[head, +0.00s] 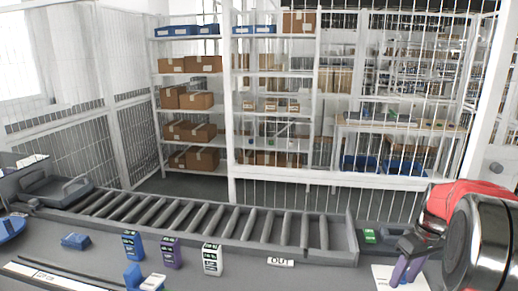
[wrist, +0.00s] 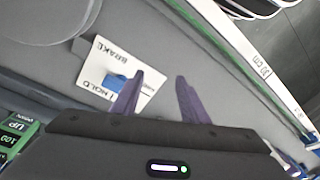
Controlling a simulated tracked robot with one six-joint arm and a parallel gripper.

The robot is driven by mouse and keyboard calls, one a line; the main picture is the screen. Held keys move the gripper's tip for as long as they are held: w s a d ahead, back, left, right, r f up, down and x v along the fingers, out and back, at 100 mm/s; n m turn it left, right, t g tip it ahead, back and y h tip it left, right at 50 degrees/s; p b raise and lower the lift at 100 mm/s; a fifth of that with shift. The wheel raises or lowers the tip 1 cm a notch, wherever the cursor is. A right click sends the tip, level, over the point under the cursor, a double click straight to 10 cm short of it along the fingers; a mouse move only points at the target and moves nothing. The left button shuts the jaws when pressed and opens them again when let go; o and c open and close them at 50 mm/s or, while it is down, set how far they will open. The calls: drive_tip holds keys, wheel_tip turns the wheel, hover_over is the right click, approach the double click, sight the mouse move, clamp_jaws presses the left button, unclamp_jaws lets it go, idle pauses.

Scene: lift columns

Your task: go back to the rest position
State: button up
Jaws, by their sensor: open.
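My gripper (head: 404,271) is at the right of the head view, with its purple fingers pointing down over a white card on the grey bench. In the wrist view the two purple fingers (wrist: 160,88) stand apart with nothing between them. The white card (wrist: 107,68) lies beyond the fingertips, with the printed words BRAKE and HOLD and a small blue patch partly behind the left finger. The card also shows in the head view (head: 385,277), partly covered by the gripper. Whether the fingers touch the card cannot be told.
A grey roller conveyor (head: 205,220) runs along the bench. Blue (head: 133,245), purple (head: 171,252) and white (head: 212,259) cartons stand in front of it, left of an OUT label (head: 280,262). A green block (head: 370,237) is near my gripper. Bench between the label and card is clear.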

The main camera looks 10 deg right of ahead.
drive_tip(key=s+a+r+t, duration=0.1)
drive_tip(key=s+a+r, duration=0.2)
drive_tip(key=s+a, duration=0.3)
drive_tip(key=s+a+r+m+t, duration=0.1)
drive_tip(key=s+a+r, duration=0.3)
drive_tip(key=a, duration=1)
drive_tip(key=s+a+r+m+t+h, duration=0.1)
drive_tip(key=s+a+r+t, duration=0.2)
drive_tip(key=s+a, duration=0.6)
drive_tip(key=shift+a+r, duration=0.45)
drive_tip(key=shift+a, duration=0.55)
